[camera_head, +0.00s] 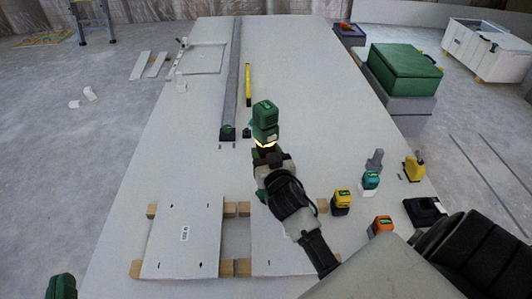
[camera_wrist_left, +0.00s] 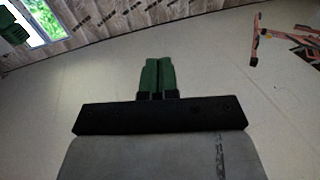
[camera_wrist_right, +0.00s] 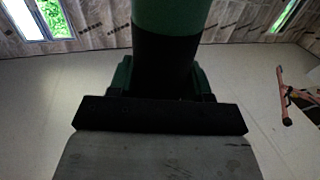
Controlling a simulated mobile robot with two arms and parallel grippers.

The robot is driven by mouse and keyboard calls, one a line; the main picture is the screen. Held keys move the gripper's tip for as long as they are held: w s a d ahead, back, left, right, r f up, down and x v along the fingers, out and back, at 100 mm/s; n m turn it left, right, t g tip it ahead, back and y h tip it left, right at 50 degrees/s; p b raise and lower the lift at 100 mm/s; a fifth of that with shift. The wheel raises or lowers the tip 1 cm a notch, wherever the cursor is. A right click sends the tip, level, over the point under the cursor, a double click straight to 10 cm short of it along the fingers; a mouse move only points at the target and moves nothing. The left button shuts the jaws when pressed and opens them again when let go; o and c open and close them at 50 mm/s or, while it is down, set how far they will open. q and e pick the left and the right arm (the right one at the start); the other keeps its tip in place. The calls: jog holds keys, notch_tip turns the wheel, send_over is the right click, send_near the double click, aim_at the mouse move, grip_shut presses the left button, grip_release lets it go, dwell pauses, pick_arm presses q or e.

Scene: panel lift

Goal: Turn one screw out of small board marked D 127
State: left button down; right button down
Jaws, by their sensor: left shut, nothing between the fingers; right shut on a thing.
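Two pale small boards lie on wooden blocks on the big white panel. The left board (camera_head: 185,240) has a printed label and several dark screw marks; its marking is too small to read. The right board (camera_head: 275,260) is partly hidden by my right arm; no marking on it can be read. My right gripper (camera_head: 264,157) is shut on a green and black power tool (camera_head: 265,118), raised above the panel beyond the boards. The tool also fills the right wrist view (camera_wrist_right: 167,45). My left gripper (camera_head: 62,287) is at the lower left edge, shut and empty, its green fingers together in the left wrist view (camera_wrist_left: 158,76).
Yellow (camera_head: 342,199), teal (camera_head: 370,181) and orange (camera_head: 382,225) battery-like blocks stand on the panel's right side. A long grey bar (camera_head: 231,75) and a yellow level (camera_head: 248,85) lie further back. Green and grey cases (camera_head: 402,70) stand at the right.

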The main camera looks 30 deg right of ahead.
pick_arm(q)
jog(key=shift+s+a+f+g+y+p, duration=0.15)
jog(key=shift+a+f+g+y+p, duration=0.1)
jog(key=shift+f+g, duration=0.45)
jog(key=shift+s+a+f+g+y+p, duration=0.1)
jog(key=shift+f+g+y+p, duration=0.15)
jog(key=shift+f+g, duration=0.45)
jog(key=shift+f, duration=0.15)
